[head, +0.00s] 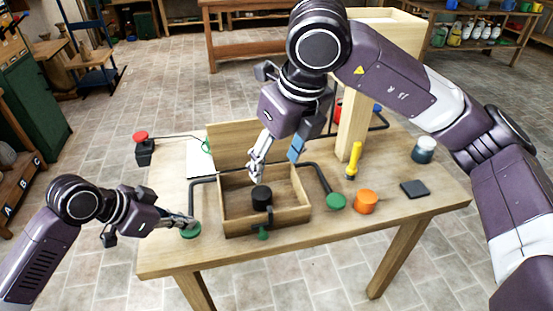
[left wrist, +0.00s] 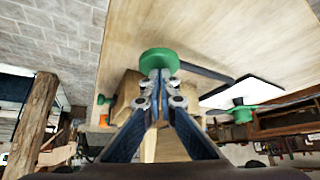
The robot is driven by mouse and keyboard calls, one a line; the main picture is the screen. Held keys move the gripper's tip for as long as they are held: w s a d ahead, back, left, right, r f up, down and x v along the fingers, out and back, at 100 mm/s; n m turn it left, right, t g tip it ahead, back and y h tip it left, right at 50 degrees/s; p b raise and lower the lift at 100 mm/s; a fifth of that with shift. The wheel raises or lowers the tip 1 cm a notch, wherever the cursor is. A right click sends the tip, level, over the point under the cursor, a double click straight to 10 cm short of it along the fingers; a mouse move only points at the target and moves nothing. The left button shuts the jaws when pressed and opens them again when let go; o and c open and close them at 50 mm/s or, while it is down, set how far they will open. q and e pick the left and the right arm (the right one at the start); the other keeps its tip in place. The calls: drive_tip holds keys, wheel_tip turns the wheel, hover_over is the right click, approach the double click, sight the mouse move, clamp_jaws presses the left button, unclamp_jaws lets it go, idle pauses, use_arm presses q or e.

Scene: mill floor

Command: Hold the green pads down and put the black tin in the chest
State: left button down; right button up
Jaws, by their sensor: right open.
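The open wooden chest (head: 237,226) stands on the table. The black tin (head: 262,196) shows within its outline near the front wall; I cannot tell whether it rests on the floor. My right gripper (head: 256,168) is open just above the tin, apart from it. Green pads on black bars sit around the chest: left (head: 190,231), right (head: 336,202) and front (head: 263,236). My left gripper (head: 191,220) is shut with its fingertips at the left pad, also seen in the left wrist view (left wrist: 158,58). The right and front pads have no gripper on them.
An orange tin (head: 365,202), a yellow-handled tool (head: 353,162), a dark square (head: 414,188) and a grey-white tin (head: 424,150) lie to the right. A wooden post (head: 352,130) rises behind the chest. A red button (head: 141,137) stands at the back left.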

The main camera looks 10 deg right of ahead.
use_arm(q)
drive_tip(key=shift+r+p, duration=3.55)
drive_tip(key=shift+p, duration=0.5)
drive_tip(key=shift+f, duration=0.1)
drive_tip(key=v, duration=1.2)
